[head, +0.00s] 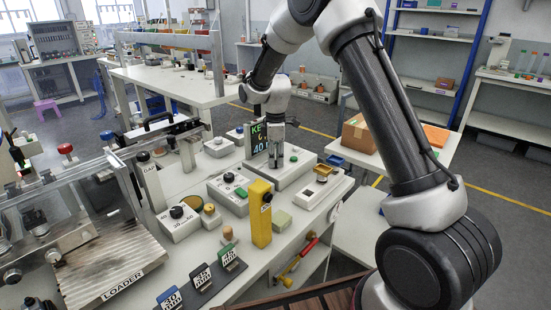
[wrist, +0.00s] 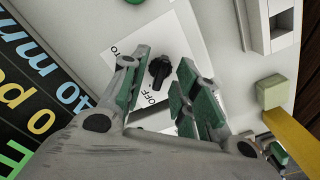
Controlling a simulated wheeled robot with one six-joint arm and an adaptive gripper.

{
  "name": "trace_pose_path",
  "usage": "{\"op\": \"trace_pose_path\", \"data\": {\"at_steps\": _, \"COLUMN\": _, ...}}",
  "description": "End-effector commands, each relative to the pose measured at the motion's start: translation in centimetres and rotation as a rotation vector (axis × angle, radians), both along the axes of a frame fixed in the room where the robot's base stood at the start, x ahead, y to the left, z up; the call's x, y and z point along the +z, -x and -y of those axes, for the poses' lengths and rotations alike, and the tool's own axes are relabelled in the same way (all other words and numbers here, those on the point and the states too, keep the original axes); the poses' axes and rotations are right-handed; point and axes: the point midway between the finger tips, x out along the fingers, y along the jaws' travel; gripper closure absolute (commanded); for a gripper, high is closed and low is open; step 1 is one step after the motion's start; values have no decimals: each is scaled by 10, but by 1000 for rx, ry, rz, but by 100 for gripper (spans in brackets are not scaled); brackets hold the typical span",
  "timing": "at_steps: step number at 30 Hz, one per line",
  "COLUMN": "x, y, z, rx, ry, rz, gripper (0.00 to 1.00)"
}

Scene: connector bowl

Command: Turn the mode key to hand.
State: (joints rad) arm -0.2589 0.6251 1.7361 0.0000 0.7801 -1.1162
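The mode key is a black knob (wrist: 160,71) on a white label plate on a light grey box. The letters "TO" show to its upper left in the wrist view and "OFF" just below it. No "hand" mark is readable there. My gripper (wrist: 163,80) is open, with one green-padded finger on each side of the knob and a gap at both sides. In the head view my gripper (head: 275,165) points down over the grey control box (head: 297,172), and its fingers hide the knob.
A black sign (head: 258,137) with coloured text stands close behind my gripper. A green button (head: 294,158) is on the same box. A yellow upright block (head: 261,213), a dial box (head: 232,192) and a white slotted device (head: 313,194) stand nearby.

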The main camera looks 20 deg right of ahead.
Motion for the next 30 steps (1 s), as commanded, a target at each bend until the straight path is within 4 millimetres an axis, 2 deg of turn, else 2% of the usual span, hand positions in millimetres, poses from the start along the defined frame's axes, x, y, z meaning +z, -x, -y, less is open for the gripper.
{"op": "trace_pose_path", "data": {"at_steps": 8, "x": -2, "y": 0, "z": 0, "rx": 0, "ry": 0, "rz": 0, "gripper": 70}}
{"op": "trace_pose_path", "data": {"at_steps": 13, "x": -2, "y": 0, "z": 0, "rx": -1, "ry": 0, "rz": 0, "gripper": 100}}
{"op": "trace_pose_path", "data": {"at_steps": 23, "x": -2, "y": 0, "z": 0, "rx": -14, "ry": 0, "rz": 0, "gripper": 100}}
{"op": "trace_pose_path", "data": {"at_steps": 30, "x": -2, "y": 0, "z": 0, "rx": -112, "ry": 0, "rz": 0, "gripper": 100}}
